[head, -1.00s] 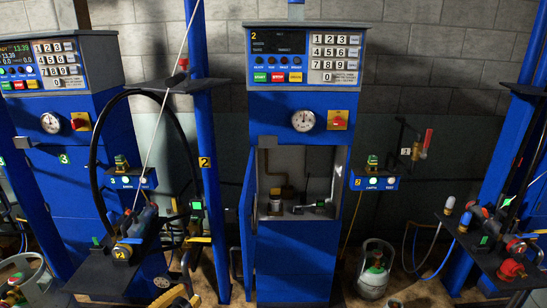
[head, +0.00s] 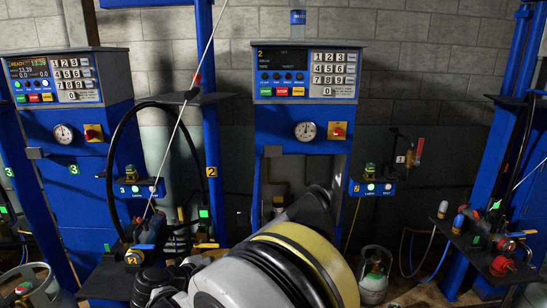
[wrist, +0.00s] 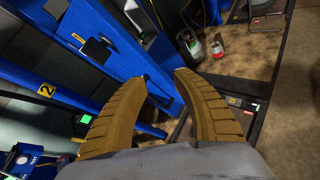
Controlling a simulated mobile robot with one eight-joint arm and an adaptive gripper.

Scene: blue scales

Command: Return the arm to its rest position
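My gripper (wrist: 163,76) shows in the wrist view as two ribbed brown fingers with a clear gap between their tips. It is open, and nothing is between the fingers. The wrist view is tilted, with blue framework at left and the floor at right. My arm (head: 305,255), grey with a yellow band and black hoses, fills the lower middle of the head view. It covers the lower part of the middle blue scale (head: 304,125). My fingers cannot be made out in the head view.
Another blue scale (head: 65,110) stands at left, beside a blue post (head: 208,130) and a shelf with a hose. A gas cylinder (head: 374,275) stands on the floor right of the middle scale. A black shelf (head: 480,245) with fittings is at right. A grey block wall closes the back.

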